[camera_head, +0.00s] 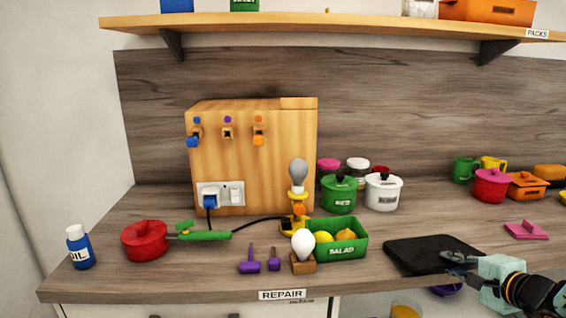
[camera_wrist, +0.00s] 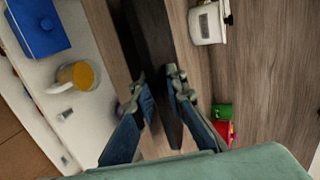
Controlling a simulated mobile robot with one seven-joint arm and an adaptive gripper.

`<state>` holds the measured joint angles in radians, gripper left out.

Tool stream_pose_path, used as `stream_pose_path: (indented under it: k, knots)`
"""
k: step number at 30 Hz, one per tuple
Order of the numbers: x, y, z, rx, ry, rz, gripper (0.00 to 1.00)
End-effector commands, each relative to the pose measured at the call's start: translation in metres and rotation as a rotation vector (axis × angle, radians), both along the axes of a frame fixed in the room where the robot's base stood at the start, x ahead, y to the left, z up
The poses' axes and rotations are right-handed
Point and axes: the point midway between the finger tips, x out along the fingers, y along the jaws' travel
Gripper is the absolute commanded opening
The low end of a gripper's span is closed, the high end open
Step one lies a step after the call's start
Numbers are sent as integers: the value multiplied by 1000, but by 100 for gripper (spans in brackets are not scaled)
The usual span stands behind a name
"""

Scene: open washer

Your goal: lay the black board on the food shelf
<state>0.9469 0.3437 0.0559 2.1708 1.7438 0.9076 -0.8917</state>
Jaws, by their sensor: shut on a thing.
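The black board (camera_head: 425,254) is flat at the right front of the worktop in the head view. I cannot tell whether it rests on the wood or is slightly raised. My gripper (camera_head: 456,264) reaches in from the right and is shut on the board's right front edge. In the wrist view, the dark board (camera_wrist: 150,35) runs between the two fingers of my gripper (camera_wrist: 158,88). No shelf marked as food shows; a wooden wall shelf (camera_head: 350,24) has a label reading PACKS at its right end.
A green SALAD box (camera_head: 342,247) and a white pot (camera_head: 382,193) stand left of the board. A pink piece (camera_head: 526,230) lies to its right, with a red pot (camera_head: 490,187) behind. A blue box (camera_wrist: 40,25) and a yellow-topped cup (camera_wrist: 80,76) show in the wrist view.

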Motion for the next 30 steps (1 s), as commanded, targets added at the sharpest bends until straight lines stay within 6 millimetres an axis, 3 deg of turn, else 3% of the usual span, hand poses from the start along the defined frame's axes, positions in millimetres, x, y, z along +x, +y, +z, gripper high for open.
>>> stream_pose_path:
  k: [17,30]
  knots:
    - [-3,0,-4,0,12,-1,0]
    - [-2,0,22,0,10,-2,0]
